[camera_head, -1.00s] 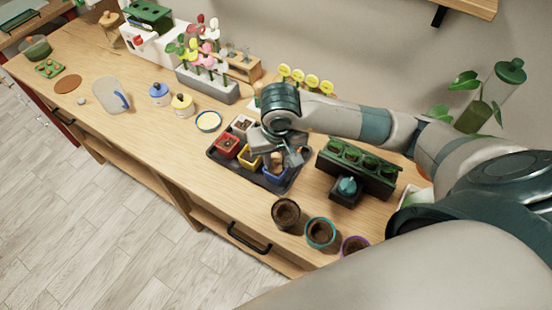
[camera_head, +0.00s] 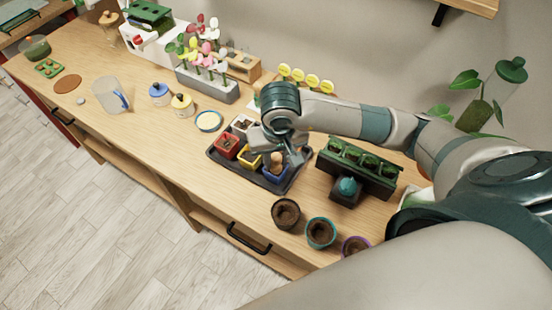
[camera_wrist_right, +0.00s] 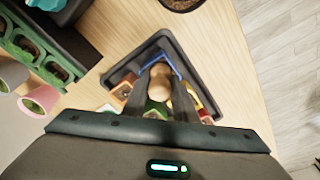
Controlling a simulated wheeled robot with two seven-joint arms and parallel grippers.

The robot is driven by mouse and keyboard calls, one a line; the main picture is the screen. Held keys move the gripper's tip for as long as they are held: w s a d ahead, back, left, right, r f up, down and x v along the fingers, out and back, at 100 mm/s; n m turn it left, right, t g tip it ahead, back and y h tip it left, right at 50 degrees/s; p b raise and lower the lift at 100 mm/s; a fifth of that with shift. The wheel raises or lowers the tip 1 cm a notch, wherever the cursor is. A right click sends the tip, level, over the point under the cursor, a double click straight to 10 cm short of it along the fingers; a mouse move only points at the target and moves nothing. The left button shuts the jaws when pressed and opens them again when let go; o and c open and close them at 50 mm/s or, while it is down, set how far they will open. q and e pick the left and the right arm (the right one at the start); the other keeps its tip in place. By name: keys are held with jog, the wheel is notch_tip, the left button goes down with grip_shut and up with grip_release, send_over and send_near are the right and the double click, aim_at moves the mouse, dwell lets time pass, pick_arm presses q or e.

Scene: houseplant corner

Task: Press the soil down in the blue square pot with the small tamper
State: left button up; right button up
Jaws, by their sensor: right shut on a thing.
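The tray (camera_head: 216,157) on the bench holds small square pots. The blue square pot (camera_head: 277,176) is at its near right corner; its blue rim also shows in the wrist view (camera_wrist_right: 177,65). My right gripper (camera_head: 284,160) is over this pot, pointing down. In the wrist view its fingers (camera_wrist_right: 160,80) are shut on the small tamper's pale wooden handle (camera_wrist_right: 160,88). The tamper (camera_head: 277,158) is roughly upright at the blue pot. Its lower end and most of the soil are hidden, so I cannot tell whether they touch. My left gripper is out of view.
Round pots (camera_head: 286,213) (camera_head: 321,232) stand near the front edge. The bench left of the tray is fairly clear.

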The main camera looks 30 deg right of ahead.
jog(key=shift+s+f, duration=0.15)
dwell(1.7)
jog(key=shift+r, duration=0.75)
jog(key=shift+r+p, duration=0.85)
jog(key=shift+r, duration=2)
